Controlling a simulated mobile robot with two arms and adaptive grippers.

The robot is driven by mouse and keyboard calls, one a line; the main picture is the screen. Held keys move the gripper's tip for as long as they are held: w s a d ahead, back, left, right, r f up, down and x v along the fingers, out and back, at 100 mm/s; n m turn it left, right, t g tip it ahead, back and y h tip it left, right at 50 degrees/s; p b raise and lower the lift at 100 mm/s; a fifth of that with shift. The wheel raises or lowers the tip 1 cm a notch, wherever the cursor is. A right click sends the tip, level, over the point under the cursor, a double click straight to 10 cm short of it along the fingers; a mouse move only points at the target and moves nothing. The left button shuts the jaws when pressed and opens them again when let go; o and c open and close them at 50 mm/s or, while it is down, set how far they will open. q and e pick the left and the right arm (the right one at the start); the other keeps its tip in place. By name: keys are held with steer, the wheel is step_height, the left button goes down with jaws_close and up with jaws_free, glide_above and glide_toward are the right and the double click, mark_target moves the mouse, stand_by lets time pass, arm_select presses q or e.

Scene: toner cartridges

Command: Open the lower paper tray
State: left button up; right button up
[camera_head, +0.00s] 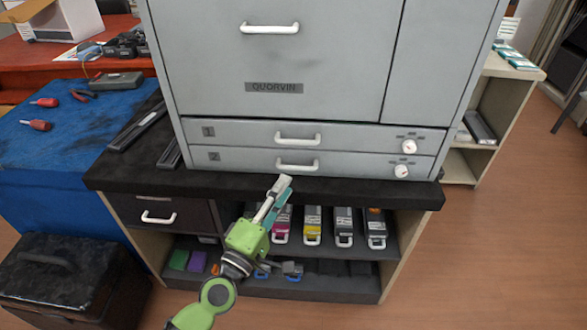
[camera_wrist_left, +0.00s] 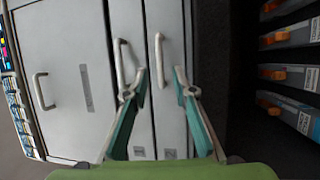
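The lower paper tray (camera_head: 235,160), marked 2, is a shut grey drawer front at the bottom of the big grey printer. Its white handle (camera_head: 297,165) is in the middle, with a round white knob (camera_head: 401,171) at its right. My left gripper (camera_head: 284,181) is just in front of and below that handle in the head view. In the left wrist view, turned sideways, the open teal fingers (camera_wrist_left: 159,74) point toward the tray 2 handle (camera_wrist_left: 160,54), one finger to each side. I cannot tell whether they touch it. My right gripper is not in view.
Upper tray 1 (camera_head: 235,132) is shut, its handle (camera_head: 298,138) close above. The black counter edge (camera_head: 375,194) lies just below the trays. Toner cartridges (camera_head: 343,227) stand on the shelf beneath. A blue-covered table (camera_head: 40,165) with tools is at the left.

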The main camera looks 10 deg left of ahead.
arm_select(q)
steer(key=x, duration=0.6)
steer(key=shift+p, duration=0.3)
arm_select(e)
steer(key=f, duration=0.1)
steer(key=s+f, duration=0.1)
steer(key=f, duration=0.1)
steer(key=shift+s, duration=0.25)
arm_select(q)
steer(key=shift+c, duration=0.4)
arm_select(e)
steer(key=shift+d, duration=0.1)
arm_select(q)
jaws_close()
